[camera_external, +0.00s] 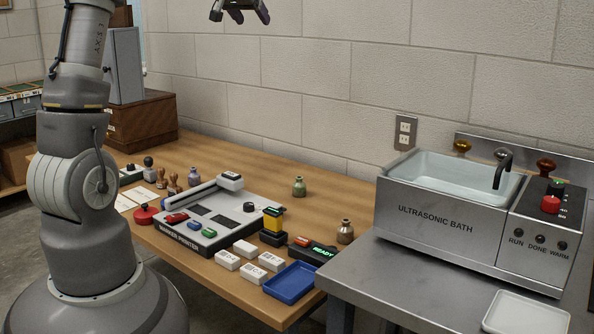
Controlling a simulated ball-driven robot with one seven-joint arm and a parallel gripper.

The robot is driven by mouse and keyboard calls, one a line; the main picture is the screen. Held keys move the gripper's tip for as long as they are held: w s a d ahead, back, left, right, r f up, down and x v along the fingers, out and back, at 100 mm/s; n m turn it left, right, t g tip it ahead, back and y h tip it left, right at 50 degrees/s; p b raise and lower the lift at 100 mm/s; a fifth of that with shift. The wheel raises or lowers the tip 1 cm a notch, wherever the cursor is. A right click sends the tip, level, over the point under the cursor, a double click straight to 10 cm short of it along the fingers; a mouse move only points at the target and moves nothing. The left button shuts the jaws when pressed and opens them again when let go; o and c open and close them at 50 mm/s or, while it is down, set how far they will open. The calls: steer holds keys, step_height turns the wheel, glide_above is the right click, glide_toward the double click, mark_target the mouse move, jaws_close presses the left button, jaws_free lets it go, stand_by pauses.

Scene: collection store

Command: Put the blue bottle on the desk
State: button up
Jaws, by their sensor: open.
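My gripper (240,14) hangs at the top edge of the picture, high above the wooden desk (250,160). It is open and nothing shows between its fingers; its upper part is cut off. A small bluish-grey bottle (194,178) stands on the desk, left of the marker printer (205,222) and close to its arm. It is the nearest in colour to a blue bottle. A green bottle (299,187) stands behind the printer's right side, and a brown bottle (345,232) stands near the desk's right end. My gripper touches none of them.
Wooden stamps (173,183), a red round object (146,215), white boxes (252,273) and a blue tray (291,283) crowd the desk. A metal bench with the ultrasonic bath (435,222) and a white tray (525,314) stands right. The desk's back strip is mostly clear.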

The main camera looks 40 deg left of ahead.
steer(key=s+d+r+m+t+h, duration=0.1)
steer(key=s+d+r+t, duration=0.1)
steer(key=s+d+r, duration=0.7)
steer(key=s+d+r+m+t+h, duration=0.2)
steer(key=s+d+r, duration=0.7)
steer(key=r, duration=0.6)
steer(key=shift+d+r+t, duration=0.35)
steer(key=shift+d+t, duration=0.05)
steer(key=shift+t, duration=0.3)
